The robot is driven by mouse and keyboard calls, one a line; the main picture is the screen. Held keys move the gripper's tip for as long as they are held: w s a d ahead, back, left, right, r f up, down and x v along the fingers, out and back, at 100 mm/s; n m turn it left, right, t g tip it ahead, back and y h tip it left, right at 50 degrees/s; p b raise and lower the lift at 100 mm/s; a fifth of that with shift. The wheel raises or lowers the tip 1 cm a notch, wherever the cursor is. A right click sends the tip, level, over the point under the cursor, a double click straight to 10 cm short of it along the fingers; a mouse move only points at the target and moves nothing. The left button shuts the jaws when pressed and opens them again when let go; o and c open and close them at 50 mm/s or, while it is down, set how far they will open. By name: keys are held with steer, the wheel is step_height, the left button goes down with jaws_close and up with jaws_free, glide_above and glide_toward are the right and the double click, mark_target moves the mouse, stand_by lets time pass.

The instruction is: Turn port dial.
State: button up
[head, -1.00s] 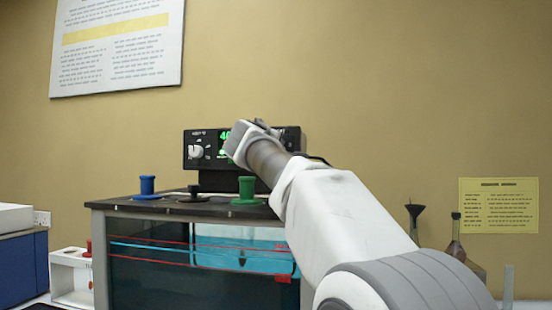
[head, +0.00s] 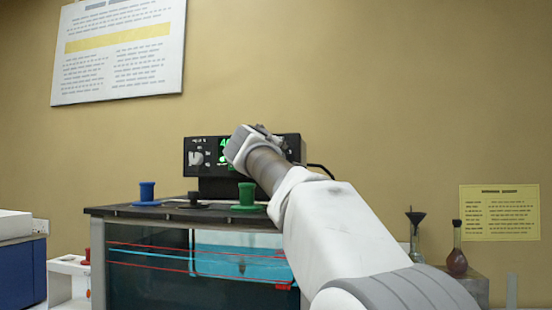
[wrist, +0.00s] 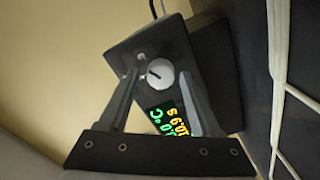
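The black control box (head: 289,142) stands behind the tank top, with a round dial (head: 196,158) at the left of its face and a green-lit display partly hidden by my gripper. In the wrist view the white dial (wrist: 160,74) has a dark pointer line, and the lit display (wrist: 168,122) is beside it. My gripper (wrist: 159,73) is open and empty, one finger on each side of the dial in the picture. I cannot tell how far the fingertips are from the panel. In the head view my wrist covers the fingers.
The tank (head: 150,275) below holds blue liquid. Blue (head: 147,192), black (head: 194,198) and green (head: 247,194) port caps stand on its lid. Flasks (head: 457,255) stand at the right, a white rack (head: 68,270) at the left. A cable (head: 322,170) runs behind the box.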

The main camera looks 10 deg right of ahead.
steer(key=shift+o, duration=0.2)
steer(key=b+v, duration=0.2)
steer(key=v, duration=1.5)
steer(key=shift+s+b, duration=0.25)
steer(key=shift+b, duration=0.05)
steer(key=shift+a+f, duration=0.1)
